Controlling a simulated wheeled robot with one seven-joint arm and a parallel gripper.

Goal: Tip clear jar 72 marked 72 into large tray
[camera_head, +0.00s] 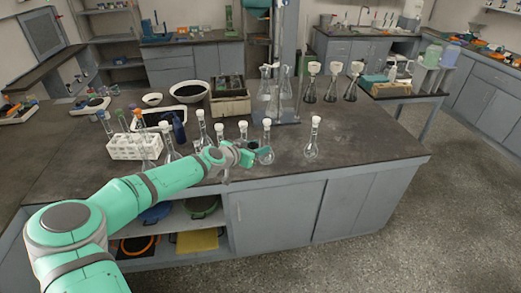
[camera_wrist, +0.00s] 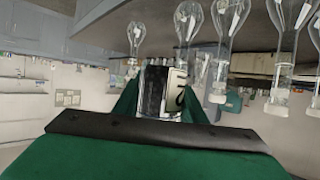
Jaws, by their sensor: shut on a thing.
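My gripper (camera_head: 257,154) reaches over the front part of the dark bench, among several white-capped flasks. It is shut on a small jar, which also shows in the wrist view (camera_wrist: 154,90) between the green fingers (camera_wrist: 162,108). The jar has a dark side and a pale label with part of a black numeral, which looks like a 2; the full marking is not readable. In the head view the jar is mostly hidden by the gripper. A white-rimmed tray (camera_head: 160,113) lies farther back, left of my gripper; I cannot tell surely that it is the large tray.
A capped flask (camera_head: 267,144) stands close by my gripper, and another (camera_head: 312,150) stands apart to the right. A white rack (camera_head: 125,148) is at the left. A bowl (camera_head: 188,98) and a box (camera_head: 230,107) stand behind.

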